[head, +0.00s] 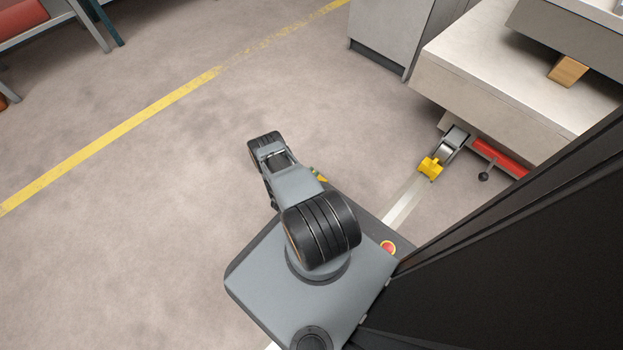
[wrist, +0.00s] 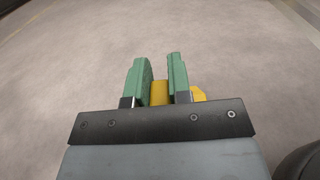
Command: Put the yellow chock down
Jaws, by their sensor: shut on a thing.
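My gripper (wrist: 159,75) has two green fingers shut on a yellow chock (wrist: 160,93). The chock sits between the fingers, and part of it shows to the right of the right finger; the dark gripper plate hides its near side. Grey floor shows beyond the fingertips in the wrist view. In the head view only a small yellow part of the held chock (head: 321,179) shows beside my arm, which hides most of the gripper. I cannot tell how high the chock is above the floor.
Another yellow block (head: 431,168) is at a wheel under the pale machine (head: 480,95), beside a red bar (head: 498,157). A pale strip (head: 404,202) lies on the floor there. A yellow line (head: 120,134) crosses the open floor at left. A grey cabinet (head: 388,35) stands behind.

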